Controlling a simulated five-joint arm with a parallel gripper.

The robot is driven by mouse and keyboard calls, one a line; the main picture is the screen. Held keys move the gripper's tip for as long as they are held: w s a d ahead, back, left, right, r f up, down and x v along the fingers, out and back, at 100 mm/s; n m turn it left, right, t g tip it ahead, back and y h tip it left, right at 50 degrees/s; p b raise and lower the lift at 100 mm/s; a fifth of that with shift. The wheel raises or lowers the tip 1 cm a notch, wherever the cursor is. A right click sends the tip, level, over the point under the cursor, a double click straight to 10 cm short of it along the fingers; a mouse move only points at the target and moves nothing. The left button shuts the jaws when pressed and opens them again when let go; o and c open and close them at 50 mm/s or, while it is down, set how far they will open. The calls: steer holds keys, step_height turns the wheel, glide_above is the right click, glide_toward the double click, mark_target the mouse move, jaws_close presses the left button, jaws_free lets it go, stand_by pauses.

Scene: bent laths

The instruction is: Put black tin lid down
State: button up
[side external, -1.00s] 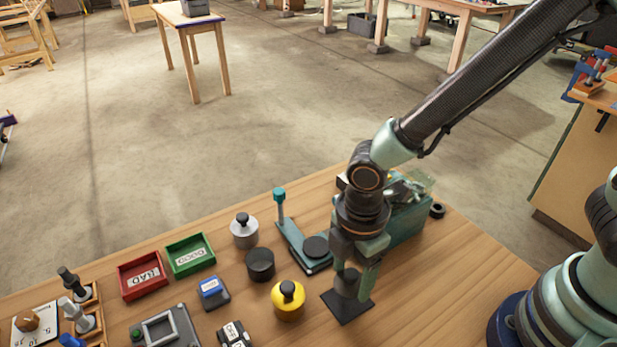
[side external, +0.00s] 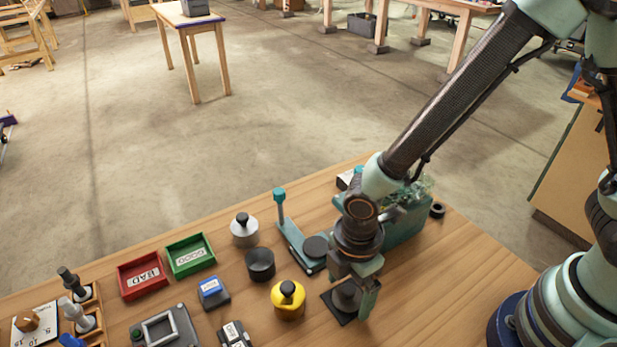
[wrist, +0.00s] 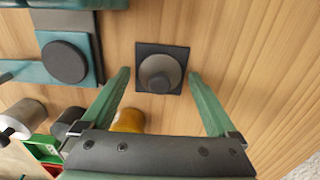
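The black tin lid (side external: 346,294), dark and round with a raised knob, sits on a black square mat (side external: 333,308). In the wrist view the lid (wrist: 160,73) is near the middle of the mat (wrist: 180,51). My gripper (side external: 350,292) is low over the mat, its fingers open on both sides of the lid. The wrist view shows my gripper (wrist: 158,76) with a clear gap between each finger and the lid. In the side view the fingers partly cover the lid. A dark round tin (side external: 260,266) stands to the left and looks open at the top.
A yellow knobbed pot (side external: 288,302) stands left of the mat. A teal stand with a dark round plate (side external: 315,246) is behind it. A grey knobbed weight (side external: 244,229), red tray (side external: 142,277) and green tray (side external: 190,256) are farther left. The table's right front is bare.

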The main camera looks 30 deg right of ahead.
mark_target(349, 288)
stand_by(0.3)
step_height(349, 288, up, 12)
steer(key=w+d+r+m+t, duration=0.1)
steer(key=d+r+m+t, duration=0.1)
steer(key=d+r+m, duration=0.4)
steer(key=w+d+r+m+t, duration=0.2)
steer(key=d+r+m, duration=0.4)
steer(key=d+m, duration=0.6)
steer(key=d+t, duration=0.1)
steer(key=d, duration=0.1)
steer(key=shift+d+r+t, duration=0.15)
steer(key=shift+d+t, duration=0.15)
